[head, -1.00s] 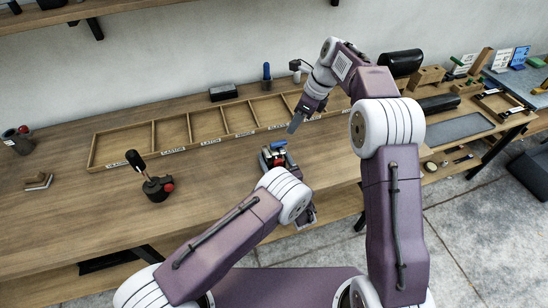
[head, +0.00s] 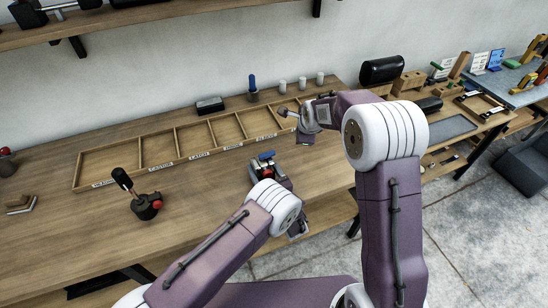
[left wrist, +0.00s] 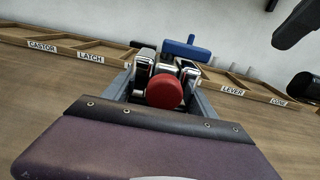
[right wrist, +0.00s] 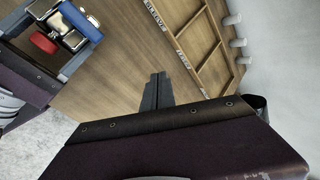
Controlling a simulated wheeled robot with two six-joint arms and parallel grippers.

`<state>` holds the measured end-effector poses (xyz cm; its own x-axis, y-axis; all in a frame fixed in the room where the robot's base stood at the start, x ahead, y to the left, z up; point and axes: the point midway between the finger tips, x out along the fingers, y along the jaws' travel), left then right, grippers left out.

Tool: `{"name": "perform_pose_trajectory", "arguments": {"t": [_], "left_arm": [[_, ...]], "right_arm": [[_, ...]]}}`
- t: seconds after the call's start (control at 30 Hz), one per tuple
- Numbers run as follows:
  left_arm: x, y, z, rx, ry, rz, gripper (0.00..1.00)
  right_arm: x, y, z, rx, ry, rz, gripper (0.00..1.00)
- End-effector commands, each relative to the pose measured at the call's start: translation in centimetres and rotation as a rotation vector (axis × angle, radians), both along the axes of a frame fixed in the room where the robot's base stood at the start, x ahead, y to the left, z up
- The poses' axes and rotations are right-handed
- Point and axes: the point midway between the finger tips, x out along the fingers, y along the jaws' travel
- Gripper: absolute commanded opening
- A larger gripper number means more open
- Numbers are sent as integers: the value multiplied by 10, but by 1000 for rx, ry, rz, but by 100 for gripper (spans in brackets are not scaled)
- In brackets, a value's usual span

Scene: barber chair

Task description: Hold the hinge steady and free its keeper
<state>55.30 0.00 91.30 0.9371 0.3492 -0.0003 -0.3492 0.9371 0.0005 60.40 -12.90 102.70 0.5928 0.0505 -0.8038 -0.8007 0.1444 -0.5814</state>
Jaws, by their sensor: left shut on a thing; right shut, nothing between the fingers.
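The hinge (left wrist: 165,66) is a small dark and metallic piece with a red round knob (left wrist: 165,91). A blue T-shaped piece (left wrist: 187,47) sits on its far side; I take this for the keeper. My left gripper (head: 270,175) is shut around the hinge above the table, its fingers at both sides in the left wrist view (left wrist: 165,75). The blue piece also shows in the head view (head: 266,155) and the right wrist view (right wrist: 80,19). My right gripper (right wrist: 157,92) is shut and empty, to the right of the hinge and apart from it.
A wooden divided tray (head: 176,154) with labels runs along the table behind the hinge. A black-handled device with a red knob (head: 146,206) stands at left. A blue-handled tool (head: 252,86) and several small cylinders (head: 301,83) stand behind the tray. The table between is clear.

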Motion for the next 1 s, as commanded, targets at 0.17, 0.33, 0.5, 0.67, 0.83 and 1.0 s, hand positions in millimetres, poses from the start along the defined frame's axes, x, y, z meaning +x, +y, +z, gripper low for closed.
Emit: {"name": "perform_pose_trajectory", "arguments": {"t": [0.17,0.33,0.5,0.67,0.83,1.0], "left_arm": [[0,0,0,1,1,0,0],[0,0,0,1,1,0,0],[0,0,0,0,0,0,0],[0,0,0,0,-1,0,0],[0,0,0,0,-1,0,0],[0,0,0,0,-1,0,0]], "right_arm": [[-56,25,6,-83,-147,231,0],[-121,48,8,-98,-179,392,0],[-140,58,25,-100,-207,427,0],[-139,61,27,-99,-213,432,0],[-125,66,11,-97,-208,431,0],[-101,75,-13,-98,-209,431,0]]}}
